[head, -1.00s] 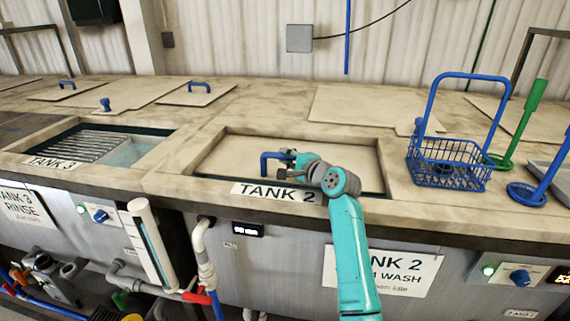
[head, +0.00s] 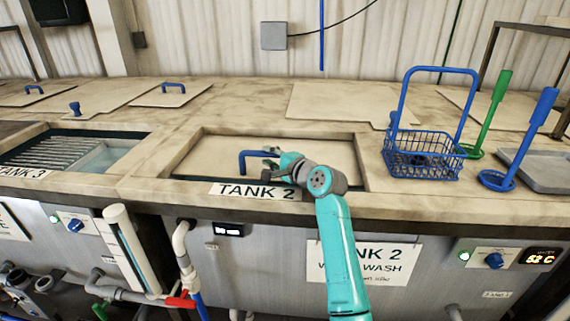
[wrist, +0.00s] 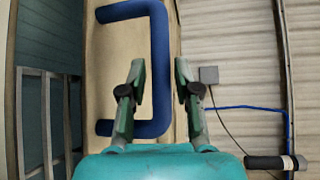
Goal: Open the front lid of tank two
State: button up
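Tank two's front lid (head: 225,150) is a pale stained panel in the recess behind the TANK 2 label (head: 255,191). In the wrist view the lid (wrist: 115,70) shows at a slant. A dark teal space with grey bars shows past its edge, so its near edge may be slightly raised; I cannot tell how far. Its blue bracket handle (head: 245,161) is partly covered by my gripper (head: 280,165). In the wrist view my gripper (wrist: 158,72) is open, its fingers on either side of the handle's long bar (wrist: 159,40), with small gaps showing.
A blue wire basket (head: 422,160) stands right of the recess, with green (head: 490,115) and blue (head: 528,138) handled tools beyond. Tank three (head: 80,155) is open at left, showing bars and liquid. Other flat lids (head: 345,102) lie behind. A grey box (head: 274,36) is on the wall.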

jog(key=v, duration=0.9)
jog(key=shift+s, duration=0.2)
jog(key=shift+d, duration=0.1)
